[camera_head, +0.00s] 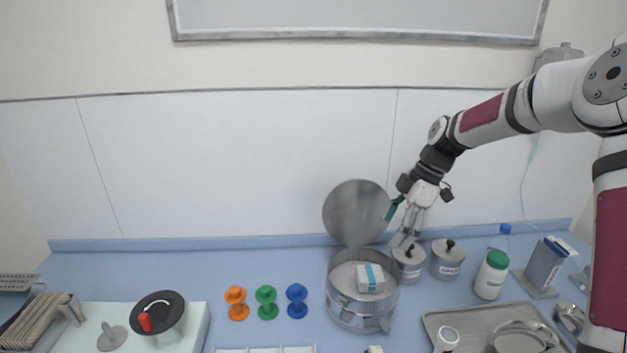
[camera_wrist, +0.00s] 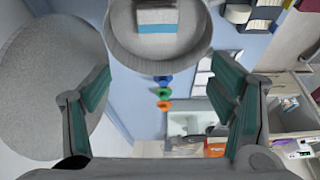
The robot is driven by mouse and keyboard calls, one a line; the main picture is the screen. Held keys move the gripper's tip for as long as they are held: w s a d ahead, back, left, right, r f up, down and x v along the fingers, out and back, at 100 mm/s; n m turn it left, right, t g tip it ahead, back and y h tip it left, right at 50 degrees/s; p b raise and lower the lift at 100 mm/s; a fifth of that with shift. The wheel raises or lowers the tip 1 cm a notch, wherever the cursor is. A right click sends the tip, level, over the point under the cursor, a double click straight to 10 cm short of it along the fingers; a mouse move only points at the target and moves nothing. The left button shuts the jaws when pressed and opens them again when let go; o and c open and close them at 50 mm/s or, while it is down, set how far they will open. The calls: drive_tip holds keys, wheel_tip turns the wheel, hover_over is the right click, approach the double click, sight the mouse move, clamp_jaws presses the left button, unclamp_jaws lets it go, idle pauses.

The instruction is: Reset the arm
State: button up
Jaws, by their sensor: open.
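My gripper (camera_head: 405,220) is held above the back of the blue counter, at the end of my arm, which reaches in from the right. In the wrist view my gripper (camera_wrist: 165,105) has its two green-padded fingers spread wide apart with nothing between them. A round metal drum (camera_head: 345,318) stands below and to the left of it. Its round lid (camera_head: 356,212) stands raised behind. A white pack with a blue stripe (camera_head: 371,278) is at the drum's mouth; in the wrist view it lies inside the drum's rim (camera_wrist: 157,28).
Two small lidded metal jars (camera_head: 446,262) stand right of the drum, close below my gripper. A green-capped bottle (camera_head: 490,277), a metal tray (camera_head: 450,317) and a blue-grey box (camera_head: 545,263) are farther right. Orange, green and blue spools (camera_head: 266,301) stand left. The back-left counter is clear.

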drive_tip(key=s+a+r+m+t+h, duration=0.2)
drive_tip(key=s+a+r+m+h, duration=0.2)
drive_tip(key=s+r+m, duration=0.7)
drive_tip(key=s+r+m+t, duration=0.1)
drive_tip(key=s+r+m, duration=0.1)
drive_tip(key=s, duration=0.8)
drive_tip(key=s+r+m+t+b, duration=0.1)
drive_tip(key=s+m, duration=0.3)
drive_tip(key=s, duration=0.6)
drive_tip(key=shift+s+a+r+t, duration=0.25)
drive_tip(key=shift+r+t, duration=0.1)
drive_tip(key=shift+t, duration=0.45)
